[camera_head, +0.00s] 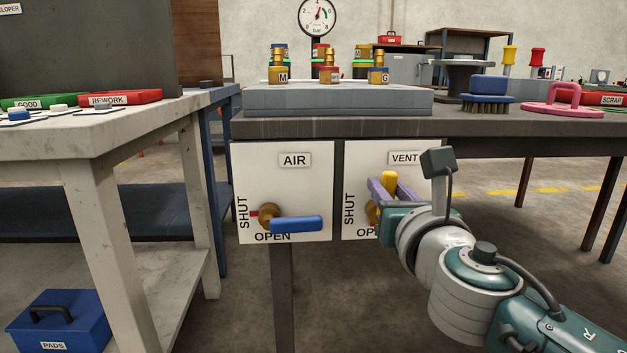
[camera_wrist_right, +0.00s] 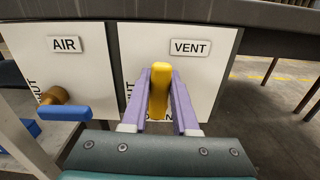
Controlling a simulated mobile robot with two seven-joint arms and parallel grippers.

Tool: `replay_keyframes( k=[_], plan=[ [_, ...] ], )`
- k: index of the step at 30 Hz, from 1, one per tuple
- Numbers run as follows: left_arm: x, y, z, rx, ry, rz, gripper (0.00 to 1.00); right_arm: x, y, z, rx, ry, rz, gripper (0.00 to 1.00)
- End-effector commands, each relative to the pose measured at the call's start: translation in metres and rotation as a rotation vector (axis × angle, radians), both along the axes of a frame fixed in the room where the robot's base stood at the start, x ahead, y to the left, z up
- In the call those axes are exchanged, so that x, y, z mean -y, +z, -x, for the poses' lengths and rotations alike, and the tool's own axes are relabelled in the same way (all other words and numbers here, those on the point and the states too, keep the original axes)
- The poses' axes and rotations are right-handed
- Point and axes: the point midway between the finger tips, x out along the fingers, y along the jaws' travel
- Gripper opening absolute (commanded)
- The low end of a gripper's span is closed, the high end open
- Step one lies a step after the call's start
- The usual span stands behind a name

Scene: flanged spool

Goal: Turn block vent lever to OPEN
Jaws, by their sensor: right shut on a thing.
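The vent lever has a yellow handle (camera_head: 389,180) that rises up from a brass hub (camera_head: 371,212) on the white VENT panel (camera_head: 358,160). The word SHUT is at the panel's left and OPEN, partly hidden, is at the bottom. My right gripper (camera_head: 386,193) has its purple fingers on both sides of the yellow handle and is shut on it. In the right wrist view the handle (camera_wrist_right: 160,85) stands between the two fingers, and the hub is hidden. My left gripper is not in view.
Left of it, the AIR panel (camera_head: 310,185) has a blue lever (camera_head: 296,224) lying level to the right. The workbench edge (camera_head: 500,123) overhangs the panels, with a grey block (camera_head: 340,101) on top. A pale table (camera_head: 120,130) stands at left. Floor at right looks clear.

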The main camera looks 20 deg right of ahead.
Motion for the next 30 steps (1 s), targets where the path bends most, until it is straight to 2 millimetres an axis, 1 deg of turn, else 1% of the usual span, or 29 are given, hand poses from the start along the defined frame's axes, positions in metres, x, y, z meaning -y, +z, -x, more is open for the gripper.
replay_keyframes(
  k=[7,20,21,28,29,30],
  plan=[
    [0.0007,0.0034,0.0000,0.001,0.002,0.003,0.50,-0.0029,0.0002,-0.0008,-0.014,0.000,0.056,0.00],
    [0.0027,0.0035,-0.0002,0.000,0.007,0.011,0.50,-0.0034,-0.0005,-0.0008,-0.018,0.000,0.069,0.00],
    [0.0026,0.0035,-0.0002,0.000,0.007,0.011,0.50,-0.0034,-0.0005,-0.0008,-0.018,0.000,0.069,0.28],
    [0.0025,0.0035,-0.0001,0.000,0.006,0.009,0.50,-0.0033,-0.0004,-0.0008,-0.017,0.000,0.066,0.54],
    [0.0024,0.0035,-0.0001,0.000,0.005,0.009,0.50,-0.0033,-0.0004,-0.0008,-0.017,0.000,0.065,0.57],
    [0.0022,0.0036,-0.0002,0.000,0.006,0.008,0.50,-0.0033,-0.0004,-0.0008,-0.017,0.000,0.065,0.57]
  ],
)
